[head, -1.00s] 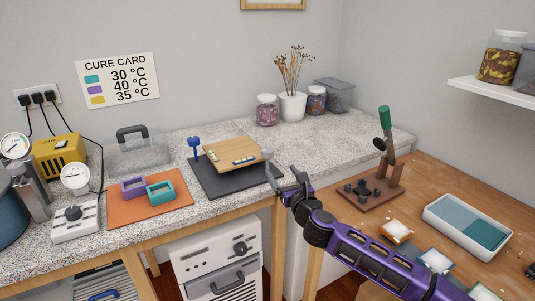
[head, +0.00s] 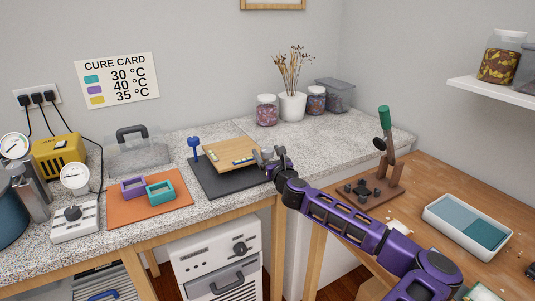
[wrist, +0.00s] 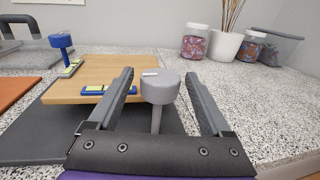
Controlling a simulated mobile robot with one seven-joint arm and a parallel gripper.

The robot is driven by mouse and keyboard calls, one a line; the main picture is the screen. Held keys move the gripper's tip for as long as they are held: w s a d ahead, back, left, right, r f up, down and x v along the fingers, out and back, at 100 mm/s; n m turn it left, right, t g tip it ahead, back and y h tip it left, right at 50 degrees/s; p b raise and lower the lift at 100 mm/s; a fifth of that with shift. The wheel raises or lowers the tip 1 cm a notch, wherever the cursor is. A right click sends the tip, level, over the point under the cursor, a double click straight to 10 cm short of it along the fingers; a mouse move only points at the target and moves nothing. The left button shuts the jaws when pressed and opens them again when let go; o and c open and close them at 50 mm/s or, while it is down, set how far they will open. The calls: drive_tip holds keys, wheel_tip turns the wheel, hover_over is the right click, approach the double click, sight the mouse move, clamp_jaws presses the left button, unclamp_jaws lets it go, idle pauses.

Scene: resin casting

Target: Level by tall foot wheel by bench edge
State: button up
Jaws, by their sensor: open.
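The wooden board (head: 228,152) rests on a dark mat (head: 211,182) on the stone bench and looks tilted. It carries two blue-framed spirit levels with yellow-green vials; the front one shows in the wrist view (wrist: 108,90), the other at the board's left (wrist: 72,69). Their bubbles are too small to read. A blue foot wheel (head: 194,142) stands on a tall stem at the far left corner. A grey foot wheel (wrist: 160,87) on a tall stem stands near the bench edge. My gripper (wrist: 158,84) is open, its fingers on either side of the grey wheel with gaps showing.
An orange mat (head: 118,211) with purple (head: 133,187) and teal (head: 160,192) frames lies left. Jars and a white vase (head: 292,106) stand behind. A wooden table (head: 430,205) with a green-handled press (head: 385,120) is right. The bench between board and vase is clear.

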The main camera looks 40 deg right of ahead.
clamp_jaws()
idle(0.3)
drive_tip(key=shift+a+m+h, duration=0.1)
drive_tip(key=shift+m+h, duration=0.2)
drive_tip(key=shift+h, duration=0.1)
